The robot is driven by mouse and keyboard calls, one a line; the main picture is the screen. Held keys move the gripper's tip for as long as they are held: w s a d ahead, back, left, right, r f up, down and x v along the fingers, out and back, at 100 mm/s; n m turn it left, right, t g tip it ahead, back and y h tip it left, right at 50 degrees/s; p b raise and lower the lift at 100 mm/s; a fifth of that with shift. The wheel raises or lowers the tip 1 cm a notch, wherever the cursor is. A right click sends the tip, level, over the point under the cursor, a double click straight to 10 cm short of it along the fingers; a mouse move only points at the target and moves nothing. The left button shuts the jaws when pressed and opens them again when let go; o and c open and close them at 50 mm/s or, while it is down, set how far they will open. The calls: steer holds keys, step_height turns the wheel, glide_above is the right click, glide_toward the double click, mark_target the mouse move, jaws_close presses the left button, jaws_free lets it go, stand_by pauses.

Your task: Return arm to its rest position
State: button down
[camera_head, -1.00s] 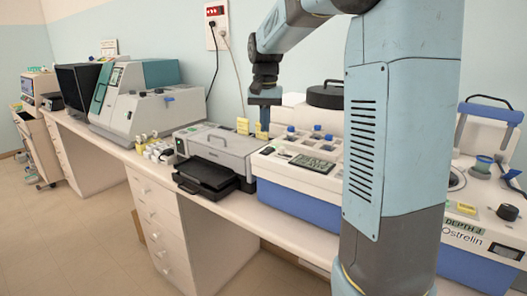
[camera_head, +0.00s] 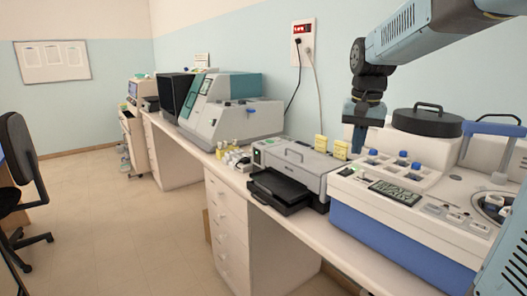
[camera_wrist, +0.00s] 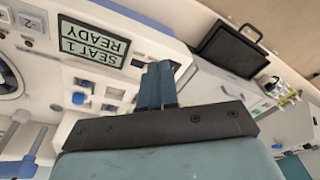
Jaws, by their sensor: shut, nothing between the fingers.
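My gripper (camera_head: 357,141) hangs fingers-down at the left end of the white and blue bench machine, in front of the pale blue wall in the head view. In the wrist view its two blue fingers (camera_wrist: 160,84) are together, with nothing between them. My arm reaches in from the upper right of the head view. The white and blue machine (camera_head: 395,240) has several blue-capped wells and a display (camera_head: 396,192). In the wrist view the display (camera_wrist: 94,43) reads "SEAT 1 READY". I cannot tell the exact gap between fingertips and machine.
A grey printer-like device (camera_head: 298,160) with a black tray (camera_head: 279,191) stands left of the machine. Yellow blocks (camera_head: 320,143) stand behind it. A larger grey and teal instrument (camera_head: 235,120) is farther along the bench. A black lid (camera_head: 427,122) is at right. Open floor (camera_head: 110,210) lies left, beside a chair (camera_head: 20,165).

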steer(key=s+f+n+t, duration=0.1)
steer(key=s+f+t, duration=0.1)
steer(key=s, duration=0.8)
steer(key=s+f+n+t, duration=0.2)
steer(key=s, duration=0.8)
steer(key=shift+a+f, duration=0.15)
steer(key=shift+a, duration=0.3)
